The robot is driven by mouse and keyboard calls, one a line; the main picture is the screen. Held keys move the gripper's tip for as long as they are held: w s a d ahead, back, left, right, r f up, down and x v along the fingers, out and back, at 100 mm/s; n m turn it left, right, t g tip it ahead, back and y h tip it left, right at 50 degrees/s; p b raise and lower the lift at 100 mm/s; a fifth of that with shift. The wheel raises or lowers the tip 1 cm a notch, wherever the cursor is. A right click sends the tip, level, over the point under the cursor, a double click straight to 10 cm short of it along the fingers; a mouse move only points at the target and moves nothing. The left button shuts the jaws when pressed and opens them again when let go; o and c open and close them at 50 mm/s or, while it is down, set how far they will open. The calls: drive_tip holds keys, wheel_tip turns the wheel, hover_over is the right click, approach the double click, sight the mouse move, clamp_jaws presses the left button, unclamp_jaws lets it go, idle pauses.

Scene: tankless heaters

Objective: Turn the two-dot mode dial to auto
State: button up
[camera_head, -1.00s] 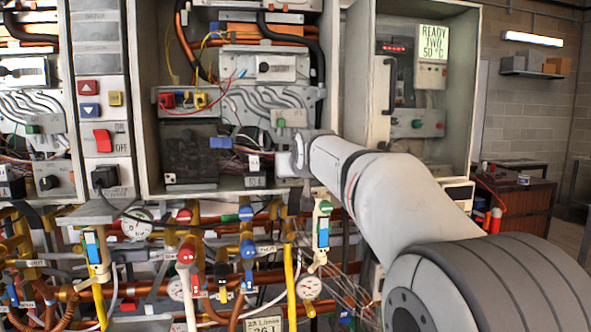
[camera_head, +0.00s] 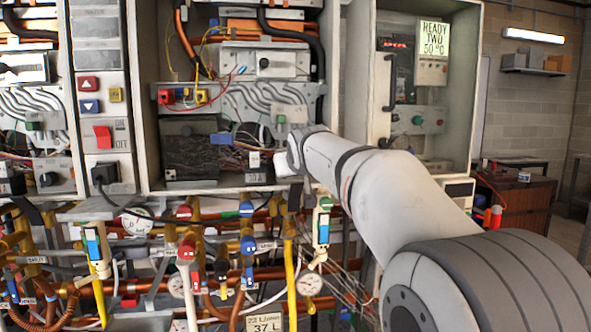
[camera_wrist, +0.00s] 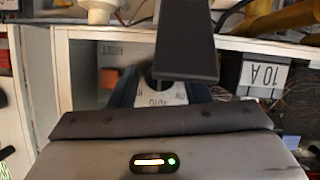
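The mode dial's white face (camera_wrist: 168,96), marked AUTO, shows in the wrist view just ahead of my gripper (camera_wrist: 165,84). Two dark bluish fingers stand apart on either side of it, and part of the face shows between them. A dark flat block (camera_wrist: 187,40) covers the rest of the face. I cannot tell whether it is the dial's handle or a separate part, so the pointer's setting is unclear. In the head view, my gripper (camera_head: 284,160) is at the lower right of the middle cabinet (camera_head: 240,192) and hides the dial.
A 10 A breaker block (camera_wrist: 262,75) is right of the dial in the wrist view; an orange RESET button (camera_wrist: 108,77) is left. Pipes and valves, including a blue-topped valve (camera_head: 248,245), crowd the space below. An open cabinet (camera_head: 462,100) with a lit display (camera_head: 434,38) stands right.

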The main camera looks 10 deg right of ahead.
drive_tip(key=shift+o, duration=0.6)
drive_tip(key=shift+r, duration=0.1)
drive_tip(key=v, duration=0.7)
drive_tip(key=shift+s+r+b, duration=0.1)
drive_tip(key=shift+s+b, duration=0.25)
